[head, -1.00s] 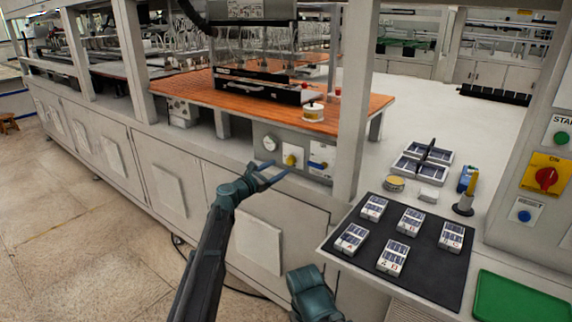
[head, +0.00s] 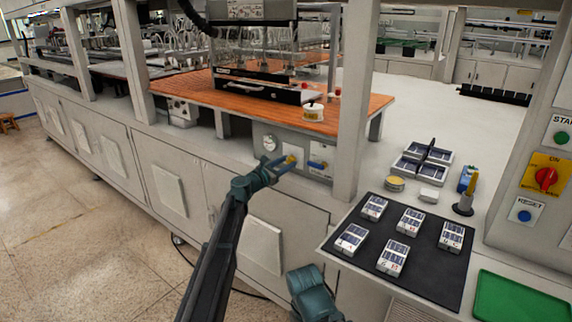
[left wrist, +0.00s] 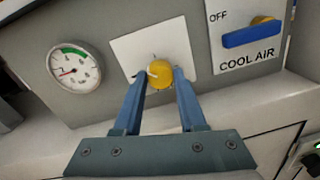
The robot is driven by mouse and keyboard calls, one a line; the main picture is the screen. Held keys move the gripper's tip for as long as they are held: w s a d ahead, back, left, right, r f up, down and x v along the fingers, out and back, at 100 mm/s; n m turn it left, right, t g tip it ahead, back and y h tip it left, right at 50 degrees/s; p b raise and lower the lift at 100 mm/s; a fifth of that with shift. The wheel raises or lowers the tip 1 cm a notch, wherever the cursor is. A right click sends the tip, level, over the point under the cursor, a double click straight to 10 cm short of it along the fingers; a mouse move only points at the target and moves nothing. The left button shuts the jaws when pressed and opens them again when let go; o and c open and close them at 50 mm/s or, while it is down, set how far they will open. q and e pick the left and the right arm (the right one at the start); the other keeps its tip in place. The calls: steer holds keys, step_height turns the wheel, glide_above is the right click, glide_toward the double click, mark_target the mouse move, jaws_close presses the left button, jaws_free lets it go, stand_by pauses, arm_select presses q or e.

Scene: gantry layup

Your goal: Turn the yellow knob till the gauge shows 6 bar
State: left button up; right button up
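The yellow knob (head: 291,160) sits on a white plate on the grey panel; it also shows in the left wrist view (left wrist: 161,75). The round gauge (left wrist: 73,69) is left of it, also in the head view (head: 270,143). Its red needle points to the lower left, away from the green band at the top; the numbers are too small to read. My left gripper (left wrist: 160,72) has its blue fingers apart, one on each side of the knob; it shows in the head view (head: 281,165). I cannot tell whether they touch it.
Right of the knob is a blue COOL AIR handle (left wrist: 250,34) with OFF marked above it. The bench front slopes out below the panel. A black mat (head: 410,245) with several small packs and a green tray (head: 520,300) lie at the right.

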arm_select(q)
jaws_close()
steer(key=shift+m, duration=0.4)
steer(key=m, duration=0.4)
steer(key=shift+m+p, duration=0.3)
steer(key=shift+m, duration=0.1)
steer(key=m, duration=0.5)
steer(key=shift+s+y, duration=0.1)
steer(key=shift+y, duration=0.2)
steer(key=m, duration=0.6)
steer(key=shift+y, duration=0.3)
steer(key=m, duration=0.6)
steer(key=shift+s+d, duration=0.1)
steer(key=shift+m, duration=0.3)
